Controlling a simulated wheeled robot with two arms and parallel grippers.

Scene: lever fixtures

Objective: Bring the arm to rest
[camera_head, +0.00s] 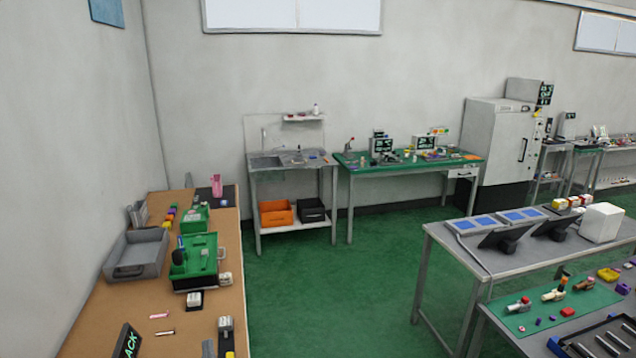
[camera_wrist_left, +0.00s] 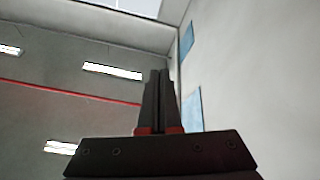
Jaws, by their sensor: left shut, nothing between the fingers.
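My left gripper (camera_wrist_left: 160,74) shows in the left wrist view, with its two dark fingers together and nothing between them. It points up toward the ceiling and upper walls, away from any object. I cannot make out either gripper in the head view. A green fixture (camera_head: 203,264) with a dark upright handle stands on the brown table (camera_head: 110,318) at the left. A second green fixture (camera_head: 194,221) stands behind it. My right gripper is not in view.
A grey tray (camera_head: 137,264) sits beside the green fixture, with small blocks nearby. A grey table (camera_head: 462,240) with tilted dark screens stands at the right. Green floor (camera_head: 330,285) lies open between the tables. A sink bench (camera_head: 262,176) stands at the back wall.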

